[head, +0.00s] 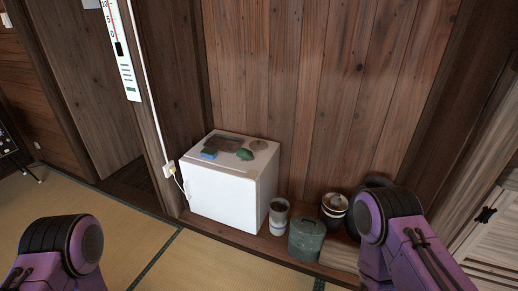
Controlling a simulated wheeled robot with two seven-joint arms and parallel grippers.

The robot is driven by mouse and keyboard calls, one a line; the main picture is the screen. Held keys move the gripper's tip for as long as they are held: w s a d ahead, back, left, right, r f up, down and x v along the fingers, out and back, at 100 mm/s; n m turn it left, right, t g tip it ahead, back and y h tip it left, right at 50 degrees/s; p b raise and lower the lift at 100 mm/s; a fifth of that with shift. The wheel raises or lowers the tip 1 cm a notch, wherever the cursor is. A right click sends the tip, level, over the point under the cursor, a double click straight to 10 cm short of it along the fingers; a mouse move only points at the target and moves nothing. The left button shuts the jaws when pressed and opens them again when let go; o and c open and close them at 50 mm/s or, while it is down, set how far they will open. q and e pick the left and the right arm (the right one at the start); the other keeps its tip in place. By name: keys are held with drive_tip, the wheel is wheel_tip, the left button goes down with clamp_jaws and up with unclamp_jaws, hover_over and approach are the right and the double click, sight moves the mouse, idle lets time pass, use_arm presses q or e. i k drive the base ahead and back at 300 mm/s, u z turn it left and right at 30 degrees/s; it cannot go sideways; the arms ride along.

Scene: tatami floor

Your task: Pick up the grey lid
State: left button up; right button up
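A small flat round grey-brown disc (259,145), which looks like a lid, lies on top of the white box-shaped cabinet (226,192) near its back right corner. A grey-green bucket (306,240) on the floor ledge also has a lid-like top (307,226). I cannot tell for sure which one is the grey lid. Only purple and black links of my two arms show, at the lower left and the right. Neither of my grippers is in view.
A blue block (209,154), a dark flat tray (223,144) and a green item (245,154) share the cabinet top. A pale canister (279,216) and dark pot (334,208) stand beside the bucket. Tatami (200,262) in front is clear.

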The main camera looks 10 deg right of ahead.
sight(255, 147)
drive_tip(key=u, duration=0.5)
drive_tip(key=i, duration=2.25)
drive_tip(key=z, duration=0.65)
